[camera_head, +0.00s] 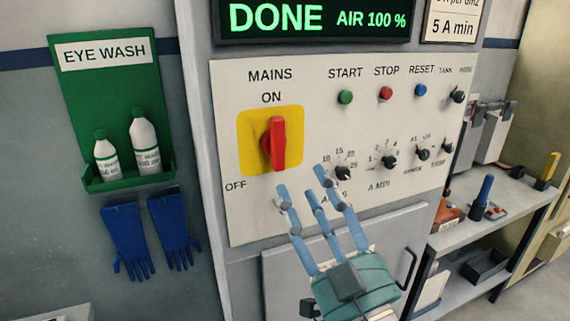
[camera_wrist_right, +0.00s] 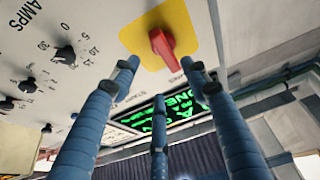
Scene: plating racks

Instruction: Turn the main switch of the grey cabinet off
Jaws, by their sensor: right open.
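The grey cabinet (camera_head: 245,220) stands in the middle of the head view with a pale control panel. Its main switch (camera_head: 277,144) is a red handle on a yellow plate (camera_head: 248,150), upright and pointing at ON. OFF is printed at the plate's lower left. My right gripper (camera_head: 310,187) is open and empty, its blue fingers spread just below and right of the switch, apart from it. In the right wrist view the red switch (camera_wrist_right: 162,45) lies beyond the fingertips, and no finger touches it. My left gripper is not in view.
Small knobs (camera_head: 389,162) and push buttons (camera_head: 386,93) sit on the panel right of the switch. A green eye wash station (camera_head: 110,70) and blue gloves (camera_head: 126,236) hang at left. A shelf with tools (camera_head: 500,200) stands at right. A lit display (camera_head: 315,18) reads DONE.

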